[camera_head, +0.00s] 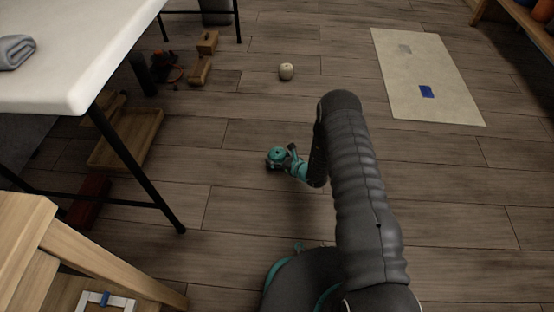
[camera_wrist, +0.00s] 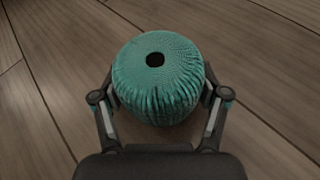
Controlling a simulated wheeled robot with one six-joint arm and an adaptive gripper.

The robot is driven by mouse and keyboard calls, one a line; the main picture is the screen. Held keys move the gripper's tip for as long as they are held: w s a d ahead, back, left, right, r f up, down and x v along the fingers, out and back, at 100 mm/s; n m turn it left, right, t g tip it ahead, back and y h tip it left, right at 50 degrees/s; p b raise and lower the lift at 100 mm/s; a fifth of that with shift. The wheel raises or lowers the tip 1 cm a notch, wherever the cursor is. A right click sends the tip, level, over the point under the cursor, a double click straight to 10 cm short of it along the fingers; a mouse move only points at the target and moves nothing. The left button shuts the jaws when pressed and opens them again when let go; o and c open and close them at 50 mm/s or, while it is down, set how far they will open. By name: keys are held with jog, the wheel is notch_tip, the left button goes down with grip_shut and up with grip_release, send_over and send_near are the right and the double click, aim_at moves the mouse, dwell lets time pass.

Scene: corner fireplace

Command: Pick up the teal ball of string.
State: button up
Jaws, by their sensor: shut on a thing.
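The teal ball of string (camera_wrist: 158,85) is ribbed, with a dark hole in its top. It fills the middle of the wrist view, between the two fingers of my gripper (camera_wrist: 160,112). The fingers are shut on its sides. In the head view the ball (camera_head: 276,156) shows at the end of my arm, with my gripper (camera_head: 284,160) beside it, low over the wooden floor. The ball's underside is hidden, so I cannot tell whether it touches the floor.
A cream ball (camera_head: 286,71) lies farther off on the floor. A pale mat (camera_head: 420,65) with a blue item lies at the upper right. A white table (camera_head: 75,60) stands at the left, over a wooden tray (camera_head: 125,140). The floor right of my arm is clear.

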aim_at(278, 153)
notch_tip(278, 153, up, 3)
jog(key=shift+w+r, duration=0.1)
jog(key=shift+w, duration=0.05)
jog(key=w+r, duration=0.6)
jog(key=w, duration=0.5)
jog(key=shift+w+d+r, duration=0.15)
jog(key=shift+w+d, duration=0.05)
jog(key=shift+d, duration=0.1)
